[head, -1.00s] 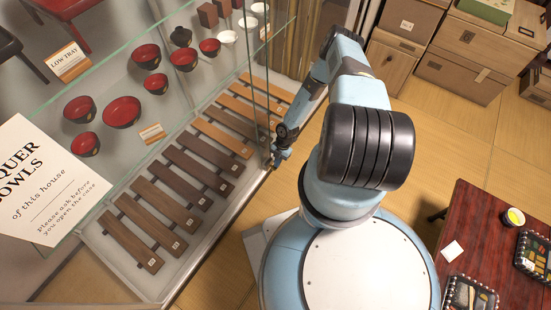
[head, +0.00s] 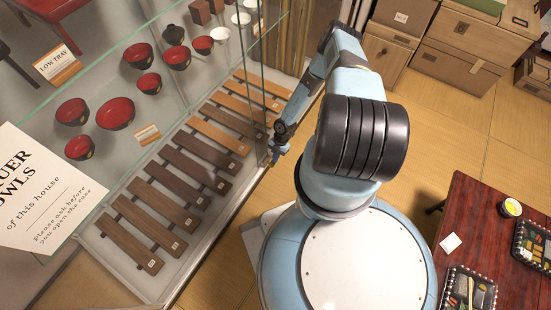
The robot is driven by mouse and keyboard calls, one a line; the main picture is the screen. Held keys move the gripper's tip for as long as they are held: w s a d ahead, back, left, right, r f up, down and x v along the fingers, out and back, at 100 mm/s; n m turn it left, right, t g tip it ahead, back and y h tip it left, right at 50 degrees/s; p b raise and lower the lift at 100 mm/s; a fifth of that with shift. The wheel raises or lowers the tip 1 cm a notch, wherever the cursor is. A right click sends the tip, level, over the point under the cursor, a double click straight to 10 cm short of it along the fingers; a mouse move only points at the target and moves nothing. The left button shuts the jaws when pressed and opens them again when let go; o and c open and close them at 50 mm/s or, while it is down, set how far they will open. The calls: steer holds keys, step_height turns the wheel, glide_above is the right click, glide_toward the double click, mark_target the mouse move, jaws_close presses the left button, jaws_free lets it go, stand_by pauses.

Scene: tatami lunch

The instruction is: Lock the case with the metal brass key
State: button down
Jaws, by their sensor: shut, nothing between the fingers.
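The glass display case (head: 172,290) fills the left of the head view, with red lacquer bowls (head: 117,112) on its glass shelf and wooden slats below. My gripper (head: 273,160) is at the case's front right edge, by the upright glass edges. It is small in the picture and partly hidden by my own arm; it looks shut and empty. Whether it touches the case cannot be told. No brass key can be made out, and the lock is not distinguishable.
A dark red table (head: 463,215) with trays (head: 468,290) and a yellow-filled cup (head: 511,207) stands at the right. Wooden boxes (head: 455,75) stand at the back right. A paper sign (head: 40,195) is at the case's left. Floor between case and table is partly free.

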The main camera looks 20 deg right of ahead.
steer(key=shift+s+a, duration=0.65)
steer(key=shift+s, duration=0.2)
steer(key=shift+w+d+r, duration=0.1)
steer(key=shift+w+r, duration=0.05)
steer(key=shift+r, duration=0.35)
steer(key=w+d+r, duration=0.5)
steer(key=d+r, duration=0.1)
steer(key=r, duration=0.2)
steer(key=w+d+r, duration=0.5)
steer(key=d+r, duration=0.1)
steer(key=r, duration=0.2)
steer(key=shift+d+r, duration=0.4)
steer(key=shift+d, duration=0.1)
